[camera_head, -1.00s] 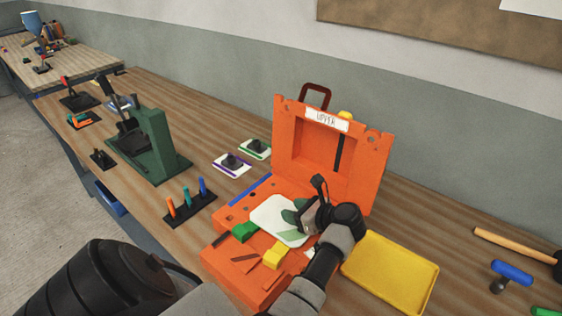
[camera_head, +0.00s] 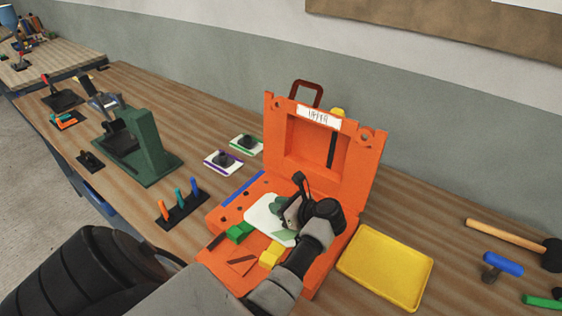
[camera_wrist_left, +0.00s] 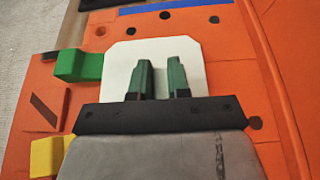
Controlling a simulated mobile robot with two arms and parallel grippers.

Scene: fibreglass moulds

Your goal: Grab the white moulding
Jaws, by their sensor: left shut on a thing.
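The white moulding (camera_head: 262,212) is a flat pale plate with rounded corners, in the lower half of the open orange mould (camera_head: 225,262). In the left wrist view the moulding (camera_wrist_left: 119,66) shows around my green fingertips (camera_wrist_left: 162,80). My left gripper (camera_head: 286,208) is over the moulding's right part and shut on it. The gripper hides part of the plate. I cannot tell whether the plate is lifted off the mould. My right gripper is not in view.
The mould's lid (camera_head: 322,150), marked "UPPER", stands upright behind. A green block (camera_head: 239,232) and a yellow block (camera_head: 271,255) sit beside the moulding. An empty yellow tray (camera_head: 386,268) lies to the right. A green press (camera_head: 150,148) stands left. A mallet (camera_head: 505,236) lies far right.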

